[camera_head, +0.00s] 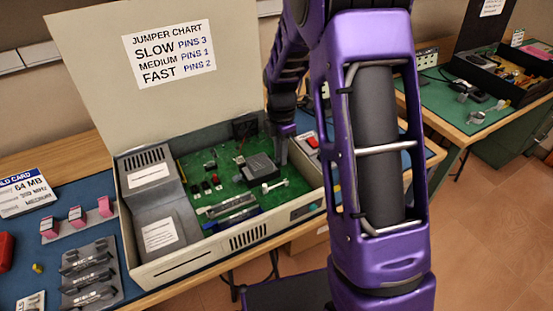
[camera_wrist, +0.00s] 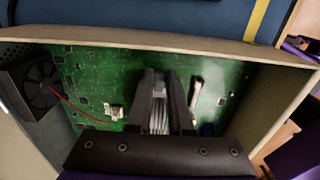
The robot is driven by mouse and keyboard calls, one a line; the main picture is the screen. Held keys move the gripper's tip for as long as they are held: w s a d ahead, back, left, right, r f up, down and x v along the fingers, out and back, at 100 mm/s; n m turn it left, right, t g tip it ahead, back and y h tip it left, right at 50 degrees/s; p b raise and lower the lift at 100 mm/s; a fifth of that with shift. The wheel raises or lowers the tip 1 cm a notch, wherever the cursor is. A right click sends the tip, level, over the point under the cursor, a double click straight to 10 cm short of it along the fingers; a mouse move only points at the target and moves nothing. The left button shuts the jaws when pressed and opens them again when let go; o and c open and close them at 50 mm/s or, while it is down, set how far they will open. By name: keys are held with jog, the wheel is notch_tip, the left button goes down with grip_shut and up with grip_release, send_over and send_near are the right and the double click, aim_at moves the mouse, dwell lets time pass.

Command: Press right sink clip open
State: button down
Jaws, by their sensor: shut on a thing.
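The open computer case holds a green circuit board (camera_head: 220,172). A dark grey finned heat sink (camera_head: 257,168) sits on the board, and its light fins (camera_wrist: 158,118) show between my fingers in the wrist view. A white clip lever (camera_head: 275,185) lies beside the sink; in the wrist view a white lever (camera_wrist: 196,94) stands right of my fingers, apart from them. A small white part with a red wire (camera_wrist: 114,113) is on the left. My gripper (camera_wrist: 160,80) is low in the case, its fingers shut around the sink. My arm hides part of the right side in the head view.
The case's front wall (camera_head: 240,243) and raised lid (camera_head: 110,60) bound the space. A grey power supply (camera_head: 157,200) fills the case's left side. A black fan (camera_wrist: 38,84) is at left in the wrist view. Pink and grey parts lie on the blue mat (camera_head: 30,275).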

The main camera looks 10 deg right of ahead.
jog(key=shift+w+d+f, duration=0.15)
jog(key=shift+d+f, duration=0.25)
jog(key=shift+d, duration=0.25)
dwell(0.8)
jog(key=c, duration=1.1)
grip_release()
jog(key=shift+a, duration=0.1)
notch_tip(320, 180, up, 7)
jog(key=p, duration=0.5)
